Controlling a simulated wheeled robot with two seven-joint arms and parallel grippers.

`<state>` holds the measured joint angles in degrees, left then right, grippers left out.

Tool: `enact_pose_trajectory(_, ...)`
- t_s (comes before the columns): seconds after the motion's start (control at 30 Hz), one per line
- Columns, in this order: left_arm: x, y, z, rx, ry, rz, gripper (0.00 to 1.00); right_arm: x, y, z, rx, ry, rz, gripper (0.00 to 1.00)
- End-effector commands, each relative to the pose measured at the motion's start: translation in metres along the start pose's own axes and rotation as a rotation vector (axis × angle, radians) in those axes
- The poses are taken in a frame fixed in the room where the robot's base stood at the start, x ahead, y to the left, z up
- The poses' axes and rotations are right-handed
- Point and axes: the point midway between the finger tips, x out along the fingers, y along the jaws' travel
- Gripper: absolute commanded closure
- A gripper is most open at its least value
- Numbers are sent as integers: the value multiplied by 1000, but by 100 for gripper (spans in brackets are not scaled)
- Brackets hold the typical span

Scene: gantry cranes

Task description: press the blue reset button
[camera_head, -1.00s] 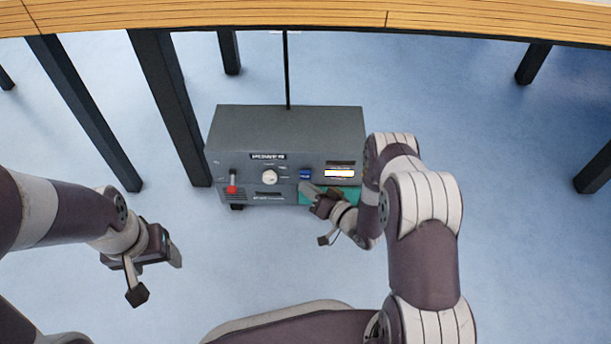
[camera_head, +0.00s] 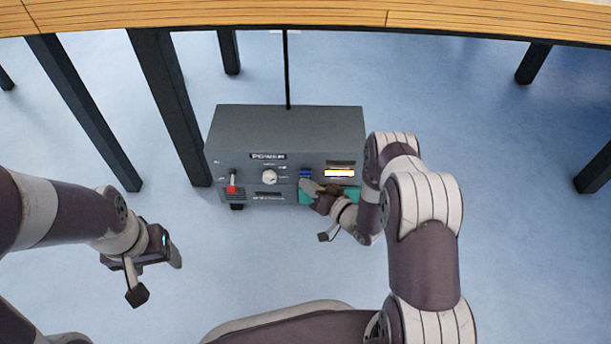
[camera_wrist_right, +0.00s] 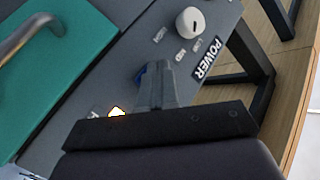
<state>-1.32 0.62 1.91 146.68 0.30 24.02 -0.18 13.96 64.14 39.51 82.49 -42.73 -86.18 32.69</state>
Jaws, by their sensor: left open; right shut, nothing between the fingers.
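The blue reset button (camera_head: 305,173) is on the front panel of the grey power box (camera_head: 285,130), right of the white knob. In the right wrist view the blue button (camera_wrist_right: 139,76) shows only in part, beside and behind the fingers. My right gripper (camera_head: 304,185) is shut with nothing between its fingers. Its fingertips (camera_wrist_right: 158,64) are at the button, overlapping it in the picture; I cannot tell whether they press it. My left gripper (camera_head: 176,258) is open and empty, low on the left, well away from the box.
The panel also has a red switch (camera_head: 231,188), a white knob (camera_head: 269,177), a lit display (camera_head: 339,173) and a green panel with a handle (camera_wrist_right: 50,60). A wooden table top (camera_head: 300,14) with dark legs stands above. The blue floor in front is mostly clear.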

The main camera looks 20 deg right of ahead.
Motion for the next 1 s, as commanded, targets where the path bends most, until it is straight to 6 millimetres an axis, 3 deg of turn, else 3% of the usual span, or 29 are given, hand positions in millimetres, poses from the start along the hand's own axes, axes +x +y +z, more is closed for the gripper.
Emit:
enact_pose_trajectory(0.67, 1, 0, 0, 0, 0, 0, 33, 4, 3, -3, -1, 1, -1, 100)
enact_pose_trajectory(1.0, -7, 0, -1, 0, 0, 0, 33, -6, -5, 2, 0, 0, 0, 100)
